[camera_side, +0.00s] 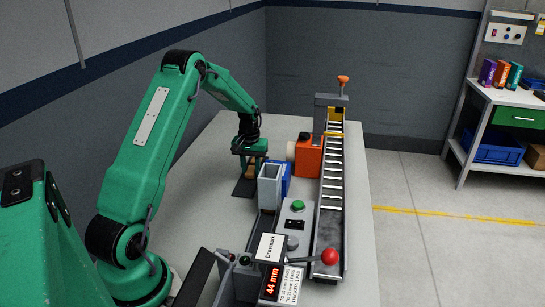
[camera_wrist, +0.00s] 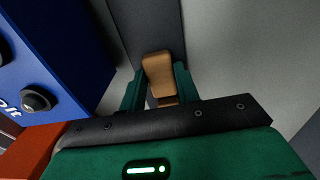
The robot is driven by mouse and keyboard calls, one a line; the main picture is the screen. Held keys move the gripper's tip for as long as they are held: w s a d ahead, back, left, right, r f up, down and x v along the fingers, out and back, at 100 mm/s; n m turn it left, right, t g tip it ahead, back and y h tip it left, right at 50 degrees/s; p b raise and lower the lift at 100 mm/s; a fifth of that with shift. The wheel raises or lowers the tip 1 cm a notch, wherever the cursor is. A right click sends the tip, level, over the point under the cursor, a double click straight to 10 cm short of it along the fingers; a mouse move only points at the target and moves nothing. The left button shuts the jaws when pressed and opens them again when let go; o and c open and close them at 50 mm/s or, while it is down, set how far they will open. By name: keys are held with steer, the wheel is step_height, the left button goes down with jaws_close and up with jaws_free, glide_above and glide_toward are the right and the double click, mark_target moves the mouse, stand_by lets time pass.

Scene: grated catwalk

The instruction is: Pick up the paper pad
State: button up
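A small tan-brown block-like thing (camera_wrist: 158,74), which may be the paper pad, is at a dark strip (camera_wrist: 153,22) in the wrist view. Nothing else in view looks like a pad. The two green fingers of my gripper (camera_wrist: 159,84) stand close on either side of it. I cannot tell whether they press on it or leave a small gap. In the side view my gripper (camera_side: 249,158) is low over the dark plate (camera_side: 244,187) on the grey table, with the brown thing (camera_side: 250,170) partly hidden at its fingers.
A blue box (camera_wrist: 50,62) is close left of my gripper in the wrist view. In the side view an orange unit (camera_side: 308,158), a grey upright holder (camera_side: 269,187) and a ladder-like track (camera_side: 332,175) stand to the right. The table (camera_side: 205,160) is clear to the left.

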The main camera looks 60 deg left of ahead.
mark_target(251, 170)
steer(key=c, duration=0.4)
steer(key=shift+r, duration=0.1)
step_height(251, 170, up, 10)
stand_by(0.6)
steer(key=shift+d, duration=0.1)
stand_by(0.4)
steer(key=s+d+r, duration=0.2)
steer(key=d+r, duration=0.2)
steer(key=d, duration=0.5)
steer(key=s+d+r, duration=0.2)
steer(key=d+r, duration=0.2)
steer(key=d, duration=0.4)
steer(key=shift+d+r, duration=0.2)
steer(key=shift+d, duration=0.2)
